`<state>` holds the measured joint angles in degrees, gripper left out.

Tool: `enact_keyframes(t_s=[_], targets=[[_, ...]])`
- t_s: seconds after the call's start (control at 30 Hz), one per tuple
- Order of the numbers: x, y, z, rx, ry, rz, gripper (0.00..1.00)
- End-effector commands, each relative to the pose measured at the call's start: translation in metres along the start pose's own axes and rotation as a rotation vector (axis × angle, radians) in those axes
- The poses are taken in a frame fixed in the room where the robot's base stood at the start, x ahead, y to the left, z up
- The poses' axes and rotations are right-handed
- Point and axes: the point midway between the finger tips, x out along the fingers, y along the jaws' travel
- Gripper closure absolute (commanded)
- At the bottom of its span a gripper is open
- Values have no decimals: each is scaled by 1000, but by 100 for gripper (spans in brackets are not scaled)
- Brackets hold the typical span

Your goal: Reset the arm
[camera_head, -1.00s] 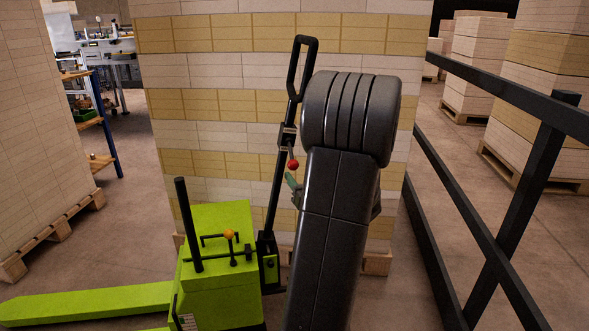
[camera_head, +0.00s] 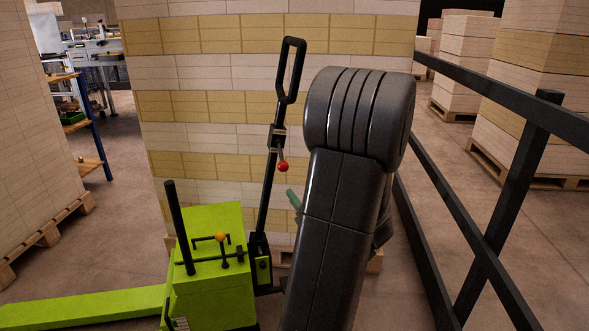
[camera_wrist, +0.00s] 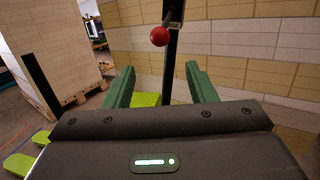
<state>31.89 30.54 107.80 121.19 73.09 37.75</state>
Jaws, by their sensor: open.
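My gripper (camera_wrist: 162,88) shows in the wrist view with its two green fingers apart and nothing between them. Beyond the fingers stand the dark handle post and red knob (camera_wrist: 160,36) of a green pallet truck. In the head view my dark arm fills the middle right, and a green finger (camera_head: 294,199) peeks out at its left side, close to the truck's handle (camera_head: 270,165). The rest of the gripper is hidden behind my arm. I cannot tell whether the finger touches the handle.
The green pallet truck (camera_head: 214,262) stands at front left. A tall stack of reams (camera_head: 215,107) on a pallet is right behind it. Another stack (camera_head: 35,150) is at left. A black railing (camera_head: 465,215) runs along the right. Bare floor shows between the stacks.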

Motion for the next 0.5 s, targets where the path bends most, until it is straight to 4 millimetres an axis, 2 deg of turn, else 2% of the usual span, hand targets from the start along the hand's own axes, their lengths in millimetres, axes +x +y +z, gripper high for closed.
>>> enact_keyframes(t_s=[0.17,0.5], targets=[[26,1,-1,-1,-1,5,49],[94,0,0,-1,-3,3,49]])
